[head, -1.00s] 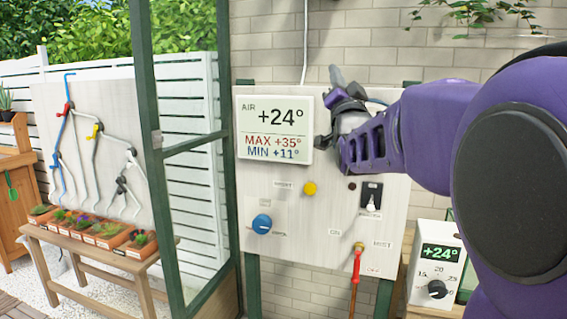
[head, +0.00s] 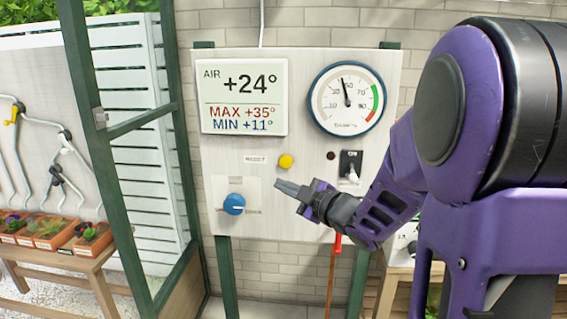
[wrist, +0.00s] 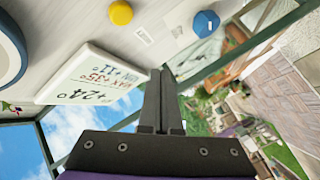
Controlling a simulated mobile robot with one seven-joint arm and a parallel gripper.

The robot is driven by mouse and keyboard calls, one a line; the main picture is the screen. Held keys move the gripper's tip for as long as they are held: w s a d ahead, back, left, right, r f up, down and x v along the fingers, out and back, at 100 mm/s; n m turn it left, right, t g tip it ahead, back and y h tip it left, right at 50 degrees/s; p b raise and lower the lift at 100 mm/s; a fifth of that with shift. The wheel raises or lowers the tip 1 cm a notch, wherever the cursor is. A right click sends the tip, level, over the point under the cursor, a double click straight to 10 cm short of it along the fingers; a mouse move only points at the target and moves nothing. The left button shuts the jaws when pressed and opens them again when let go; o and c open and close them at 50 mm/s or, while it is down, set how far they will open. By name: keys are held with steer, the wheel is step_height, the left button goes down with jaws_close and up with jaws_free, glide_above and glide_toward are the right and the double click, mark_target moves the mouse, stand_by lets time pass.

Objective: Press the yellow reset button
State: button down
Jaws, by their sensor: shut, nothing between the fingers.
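The yellow reset button (head: 286,161) is a small round knob on the pale panel, just right of a small "RESET" label (head: 255,159) and below the air display. In the wrist view the yellow button (wrist: 121,13) is near the top edge, left of the blue knob. My gripper (head: 277,184) is shut and empty. In the head view its tips appear a little below the button, apart from it. In the wrist view the shut fingers (wrist: 160,75) point toward the panel side, with the button beyond and to the left.
The air display (head: 243,97) reads +24°, MAX +35°, MIN +11°. A dial gauge (head: 347,98) is at its right. A blue knob (head: 233,204) sits lower left, a black switch (head: 351,165) to the right. A green frame post (head: 100,130) stands left of the panel.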

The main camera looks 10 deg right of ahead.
steer(key=p, duration=0.2)
glide_toward(281, 164)
steer(key=shift+w+a+f, duration=0.2)
steer(key=shift+w+a, duration=1.6)
steer(key=shift+w, duration=0.2)
steer(key=shift+w, duration=0.1)
stand_by(0.5)
steer(key=shift+w+d, duration=0.1)
steer(key=shift+w, duration=0.2)
steer(key=shift+w+d, duration=0.2)
steer(key=shift+w, duration=0.35)
stand_by(0.7)
steer(key=shift+b, duration=0.3)
steer(key=shift+s+a+b, duration=0.3)
steer(key=shift+s+b, duration=0.05)
steer(key=shift+s, duration=0.6)
steer(key=shift+s+a+b, duration=0.25)
steer(key=shift+s, duration=0.55)
steer(key=shift+s+a+b, duration=0.3)
steer(key=shift+s, duration=0.5)
steer(key=shift+s+a+b, duration=0.25)
steer(key=shift+s, duration=0.55)
